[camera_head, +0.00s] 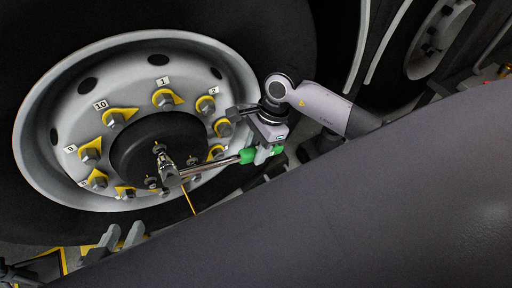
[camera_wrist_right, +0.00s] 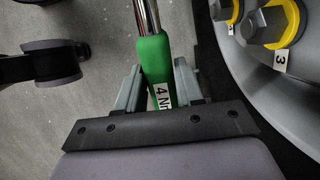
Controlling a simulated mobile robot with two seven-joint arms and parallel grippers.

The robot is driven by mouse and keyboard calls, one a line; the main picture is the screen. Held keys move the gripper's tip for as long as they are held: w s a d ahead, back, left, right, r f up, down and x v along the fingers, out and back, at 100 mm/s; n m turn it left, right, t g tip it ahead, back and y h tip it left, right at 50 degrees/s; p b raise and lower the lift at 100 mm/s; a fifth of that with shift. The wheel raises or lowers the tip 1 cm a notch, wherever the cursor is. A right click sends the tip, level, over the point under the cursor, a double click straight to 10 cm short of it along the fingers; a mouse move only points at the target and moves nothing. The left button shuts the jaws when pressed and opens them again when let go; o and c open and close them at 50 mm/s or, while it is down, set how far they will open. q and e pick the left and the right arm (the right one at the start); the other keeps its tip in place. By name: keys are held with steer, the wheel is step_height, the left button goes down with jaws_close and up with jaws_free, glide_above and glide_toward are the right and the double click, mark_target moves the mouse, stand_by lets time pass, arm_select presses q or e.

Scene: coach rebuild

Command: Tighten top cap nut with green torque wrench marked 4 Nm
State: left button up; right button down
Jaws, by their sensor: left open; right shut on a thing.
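The green torque wrench (camera_head: 215,165) has a steel shaft and a green handle; its label in the right wrist view (camera_wrist_right: 160,95) reads "4 N", the rest hidden. My right gripper (camera_head: 263,153) is shut around the green handle. The wrench reaches left to the black hub (camera_head: 135,142), its head in front of the hub's small cap nuts. The top cap nut (camera_head: 158,149) shows just above the wrench head; whether they touch I cannot tell. My left gripper (camera_head: 121,237) is open and empty below the wheel.
Large wheel nuts with yellow pointers and number tags ring the grey rim (camera_head: 45,105); one tagged 3 shows in the right wrist view (camera_wrist_right: 280,60). The black tyre (camera_head: 270,35) surrounds the rim. A large dark surface fills the lower right of the head view.

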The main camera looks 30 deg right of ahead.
steer(key=shift+r, duration=0.1)
stand_by(0.4)
steer(key=shift+w, duration=0.15)
steer(key=shift+w+b, duration=0.95)
steer(key=shift+w, duration=0.35)
stand_by(0.5)
steer(key=shift+a+f+y+b, duration=0.3)
steer(key=shift+f+y+b, duration=0.3)
steer(key=shift+f+b, duration=0.45)
